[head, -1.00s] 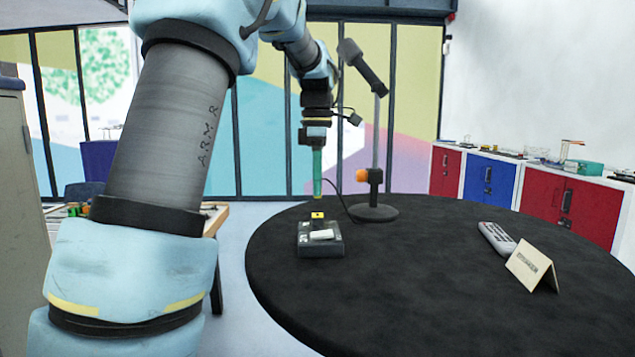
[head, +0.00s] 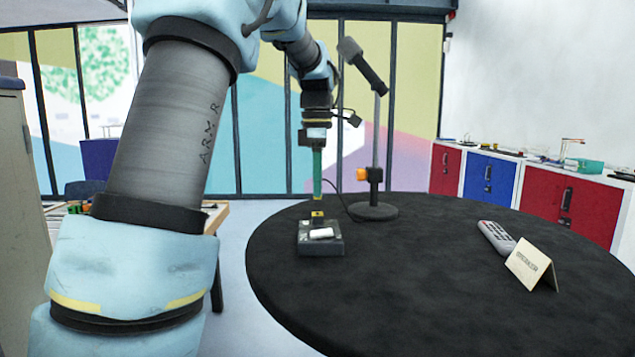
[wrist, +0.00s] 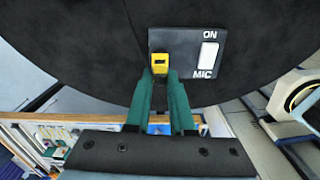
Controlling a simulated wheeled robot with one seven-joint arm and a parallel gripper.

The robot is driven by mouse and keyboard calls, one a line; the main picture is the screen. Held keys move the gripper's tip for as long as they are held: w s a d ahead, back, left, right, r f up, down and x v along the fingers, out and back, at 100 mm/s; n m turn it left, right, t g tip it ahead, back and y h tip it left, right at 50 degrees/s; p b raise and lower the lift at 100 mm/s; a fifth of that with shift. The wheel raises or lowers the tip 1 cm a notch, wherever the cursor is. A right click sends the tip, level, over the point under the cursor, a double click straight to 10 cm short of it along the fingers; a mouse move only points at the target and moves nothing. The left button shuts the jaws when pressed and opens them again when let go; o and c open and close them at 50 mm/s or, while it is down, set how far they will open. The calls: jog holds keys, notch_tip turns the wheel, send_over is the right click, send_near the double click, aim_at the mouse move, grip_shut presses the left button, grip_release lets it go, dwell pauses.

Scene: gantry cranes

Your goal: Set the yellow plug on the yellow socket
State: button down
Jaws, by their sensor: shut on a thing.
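My gripper (head: 317,192) points straight down with its green fingers shut on the yellow plug (head: 316,201), which shows as a small yellow piece at the fingertips. Directly below is the yellow socket (head: 318,214) at the back of a dark switch box. The plug is at or just above the socket; I cannot tell whether they touch. In the wrist view yellow shows at the tips of my gripper (wrist: 160,80), in line with the socket (wrist: 159,58), and the two overlap there. The fingers hide part of the plug.
The dark box (head: 308,246) has a white switch and the words ON and MIC. A microphone stand (head: 374,195) with an orange knob stands close behind to the right. A remote (head: 496,238) and a folded card (head: 531,265) lie right on the black round table (head: 420,290).

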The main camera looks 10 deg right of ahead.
jog(key=shift+f+b, duration=0.45)
jog(key=shift+f, duration=0.75)
dwell(0.6)
jog(key=shift+f+p, duration=0.3)
jog(key=shift+f, duration=0.2)
dwell(2.0)
jog(key=shift+c, duration=1.1)
grip_release()
jog(key=shift+r+p, duration=2.25)
jog(key=shift+r, duration=1.25)
